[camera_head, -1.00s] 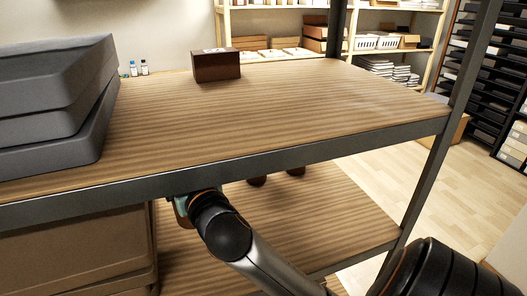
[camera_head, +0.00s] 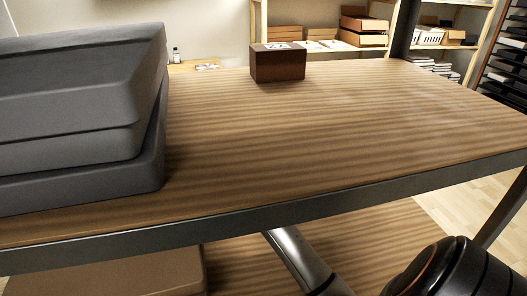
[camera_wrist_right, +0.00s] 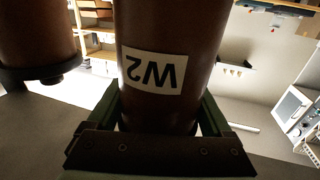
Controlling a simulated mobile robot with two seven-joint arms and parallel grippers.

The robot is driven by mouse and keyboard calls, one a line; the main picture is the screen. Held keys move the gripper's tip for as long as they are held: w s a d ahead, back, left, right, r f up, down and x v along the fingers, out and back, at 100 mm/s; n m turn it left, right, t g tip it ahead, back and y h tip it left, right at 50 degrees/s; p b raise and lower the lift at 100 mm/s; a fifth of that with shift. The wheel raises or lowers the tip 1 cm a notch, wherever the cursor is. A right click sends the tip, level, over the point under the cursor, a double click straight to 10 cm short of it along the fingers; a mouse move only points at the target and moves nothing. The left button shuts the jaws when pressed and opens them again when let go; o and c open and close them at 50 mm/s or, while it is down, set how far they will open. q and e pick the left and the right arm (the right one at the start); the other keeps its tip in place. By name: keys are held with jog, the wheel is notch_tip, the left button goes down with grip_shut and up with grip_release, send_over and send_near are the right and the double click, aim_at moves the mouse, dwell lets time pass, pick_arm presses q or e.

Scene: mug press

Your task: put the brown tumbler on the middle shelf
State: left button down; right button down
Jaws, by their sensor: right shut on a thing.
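A brown tumbler (camera_wrist_right: 160,60) with a white "W2" label, upside down in the picture, fills the middle of the right wrist view. My right gripper (camera_wrist_right: 160,112) is shut around it, with green fingers at both sides. In the head view my right arm reaches under the front edge of the wooden shelf board (camera_head: 330,130); the gripper and tumbler are hidden there. A lower board (camera_head: 400,240) shows beneath. I cannot tell which board is the middle shelf. My left gripper is not in view.
Grey stacked bins (camera_head: 80,110) fill the left of the upper board, and a brown box (camera_head: 278,64) stands at its back. The board's middle and right are clear. A carton (camera_head: 150,275) sits below left. Another brown cylindrical thing (camera_wrist_right: 35,35) is beside the held tumbler.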

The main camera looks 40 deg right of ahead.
notch_tip(320, 180, down, 3)
jog(key=shift+f, duration=0.3)
jog(key=shift+f+b, duration=0.1)
jog(key=shift+b, duration=0.3)
grip_release()
jog(key=shift+r+p, duration=0.3)
jog(key=shift+p, duration=0.15)
jog(key=b+v, duration=0.2)
jog(key=v, duration=1)
jog(key=shift+b, duration=0.35)
